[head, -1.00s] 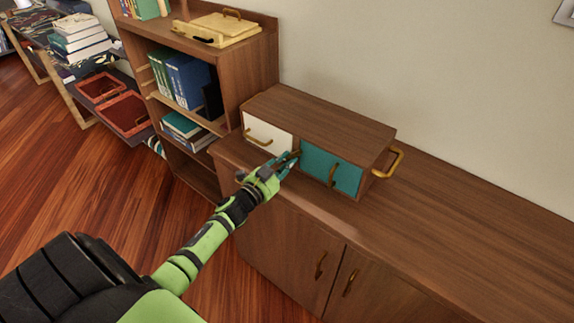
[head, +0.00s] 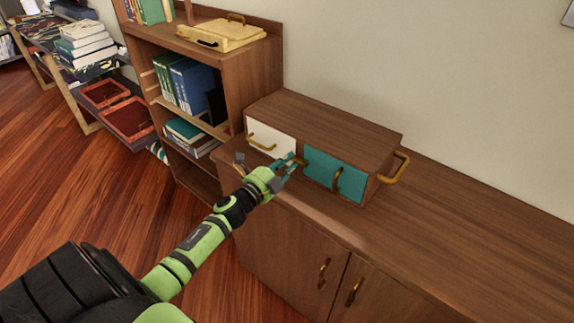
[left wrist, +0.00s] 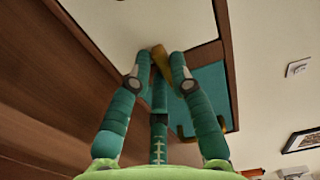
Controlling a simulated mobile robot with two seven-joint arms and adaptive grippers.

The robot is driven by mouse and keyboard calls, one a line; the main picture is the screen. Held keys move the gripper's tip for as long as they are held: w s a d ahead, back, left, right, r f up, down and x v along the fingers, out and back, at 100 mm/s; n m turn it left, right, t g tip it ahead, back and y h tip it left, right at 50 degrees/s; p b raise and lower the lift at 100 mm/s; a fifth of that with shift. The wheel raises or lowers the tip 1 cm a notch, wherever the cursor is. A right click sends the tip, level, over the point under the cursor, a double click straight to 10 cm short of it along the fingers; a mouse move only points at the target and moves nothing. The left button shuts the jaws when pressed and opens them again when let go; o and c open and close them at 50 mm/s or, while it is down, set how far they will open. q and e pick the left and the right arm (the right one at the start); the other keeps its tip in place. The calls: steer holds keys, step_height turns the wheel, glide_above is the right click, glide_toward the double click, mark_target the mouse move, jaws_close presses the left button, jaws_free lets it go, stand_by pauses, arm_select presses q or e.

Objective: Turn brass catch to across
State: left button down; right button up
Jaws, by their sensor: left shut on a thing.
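The brass catch (head: 302,162) sits on the front of a low wooden cabinet box (head: 325,129), between its white door (head: 272,142) and its teal door (head: 325,172). My left gripper (head: 293,161) is in front of it and shut on it. In the left wrist view the catch (left wrist: 161,62) stands between the fingertips, slanted over the seam of the white and teal doors. The fingers partly hide it, so its exact angle is hard to tell. My right gripper is in neither view.
The box stands on a long wooden sideboard (head: 460,235), whose top is clear to the right. Brass handles on the white door (head: 261,144), teal door (head: 337,181) and box side (head: 398,167) stick out nearby. A bookshelf (head: 250,80) rises at the left.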

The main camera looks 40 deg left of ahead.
arm_select(q)
steer(key=shift+m, duration=0.3)
steer(key=c, duration=1.1)
jaws_free()
steer(key=shift+s, duration=0.1)
steer(key=s, duration=1.2)
steer(key=shift+a+r, duration=0.1)
steer(key=shift+a, duration=0.3)
steer(key=shift+w, duration=0.1)
